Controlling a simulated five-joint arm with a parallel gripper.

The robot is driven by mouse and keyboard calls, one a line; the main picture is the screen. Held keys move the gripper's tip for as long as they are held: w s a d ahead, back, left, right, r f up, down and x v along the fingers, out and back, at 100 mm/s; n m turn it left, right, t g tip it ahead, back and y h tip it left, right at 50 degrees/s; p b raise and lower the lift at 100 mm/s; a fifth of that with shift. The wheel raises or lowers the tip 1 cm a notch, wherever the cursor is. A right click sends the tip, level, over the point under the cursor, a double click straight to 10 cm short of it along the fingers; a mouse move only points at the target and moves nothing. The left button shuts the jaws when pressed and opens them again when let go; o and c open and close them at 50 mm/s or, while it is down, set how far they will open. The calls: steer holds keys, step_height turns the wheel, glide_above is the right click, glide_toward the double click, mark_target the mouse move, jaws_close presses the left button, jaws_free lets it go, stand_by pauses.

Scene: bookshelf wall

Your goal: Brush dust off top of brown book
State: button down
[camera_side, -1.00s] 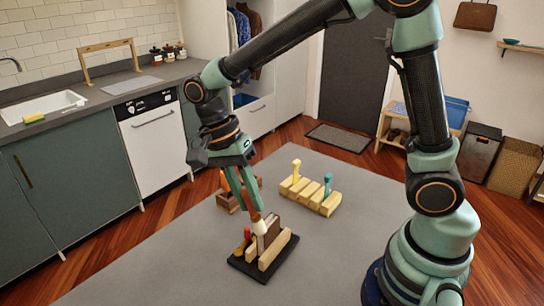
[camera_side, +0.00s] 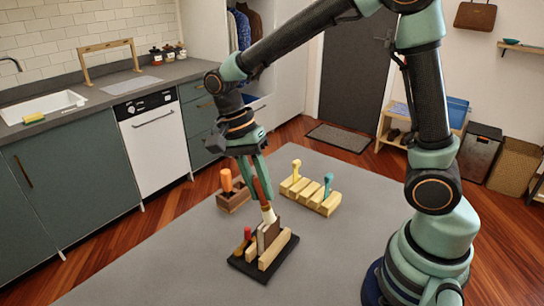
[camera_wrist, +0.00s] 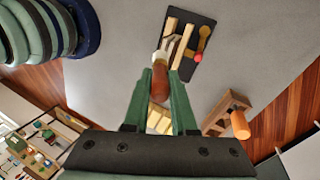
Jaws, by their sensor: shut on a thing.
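My gripper (camera_side: 257,184) is shut on a brush (camera_side: 262,190), around its reddish-brown handle. The brush points down, slightly tilted, with its pale head at the top of the brown book (camera_side: 274,229). I cannot tell whether the bristles touch the book. The book stands upright on a black base (camera_side: 242,265) beside light wooden pieces. In the wrist view the brush handle (camera_wrist: 160,84) is between my two green fingers (camera_wrist: 160,88), and its head partly hides the book. I cannot make out any dust.
A red-topped item (camera_side: 247,234) stands at the left of the base. Behind are a brown wooden holder (camera_side: 234,203) with an orange handle (camera_side: 226,180) and a pale slotted rack (camera_side: 312,196) with yellow and blue pieces. The grey table's front left is clear.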

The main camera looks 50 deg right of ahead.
steer(key=shift+a, duration=2)
steer(key=shift+w+d, duration=0.2)
steer(key=shift+d, duration=2.1)
steer(key=shift+r, duration=3)
steer(key=shift+r, duration=0.1)
steer(key=shift+r, duration=1.4)
